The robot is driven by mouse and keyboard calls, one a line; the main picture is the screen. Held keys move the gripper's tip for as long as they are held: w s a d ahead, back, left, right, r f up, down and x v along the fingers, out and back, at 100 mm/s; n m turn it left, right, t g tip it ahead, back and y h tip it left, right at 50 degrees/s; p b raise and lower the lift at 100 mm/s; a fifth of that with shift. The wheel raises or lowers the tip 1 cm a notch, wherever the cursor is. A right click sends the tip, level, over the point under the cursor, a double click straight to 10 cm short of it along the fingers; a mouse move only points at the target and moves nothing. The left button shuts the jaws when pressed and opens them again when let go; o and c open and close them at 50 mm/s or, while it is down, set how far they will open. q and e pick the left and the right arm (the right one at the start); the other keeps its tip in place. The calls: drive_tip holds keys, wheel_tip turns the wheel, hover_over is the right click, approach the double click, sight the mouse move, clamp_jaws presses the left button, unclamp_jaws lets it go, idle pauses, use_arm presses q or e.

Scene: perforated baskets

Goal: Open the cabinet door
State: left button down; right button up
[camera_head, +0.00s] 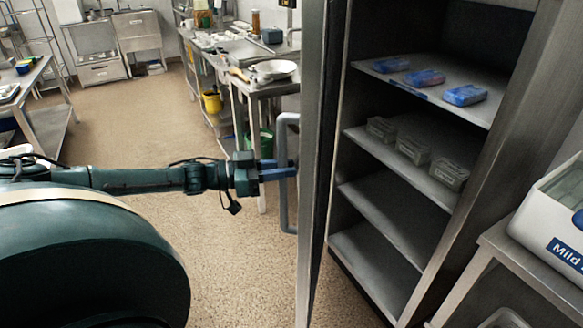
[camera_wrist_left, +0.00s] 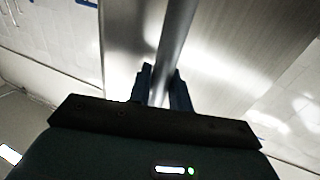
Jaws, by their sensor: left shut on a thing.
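The tall steel cabinet (camera_head: 488,165) stands at the right in the head view with its shelves showing. Its door (camera_head: 312,150) stands open, seen nearly edge-on. A grey bar handle (camera_head: 283,205) is on the door's left face. My left gripper (camera_head: 281,171) reaches in from the left and is shut on the handle. In the left wrist view the handle bar (camera_wrist_left: 176,42) runs between the blue fingers (camera_wrist_left: 160,88), with the steel door face (camera_wrist_left: 225,60) behind it. My right gripper is not in view.
The cabinet shelves hold blue packs (camera_head: 465,95) and clear tubs (camera_head: 412,150). A white box (camera_head: 552,220) sits on a steel table at the right. A steel worktable (camera_head: 250,85) with a pan (camera_head: 274,68) stands behind the door. The floor (camera_head: 150,115) at left centre is clear.

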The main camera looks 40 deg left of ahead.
use_arm(q)
drive_tip(key=shift+s+a, duration=0.3)
drive_tip(key=shift+a, duration=0.65)
drive_tip(key=shift+r, duration=0.1)
drive_tip(key=c, duration=1.3)
unclamp_jaws()
drive_tip(key=shift+c, duration=0.2)
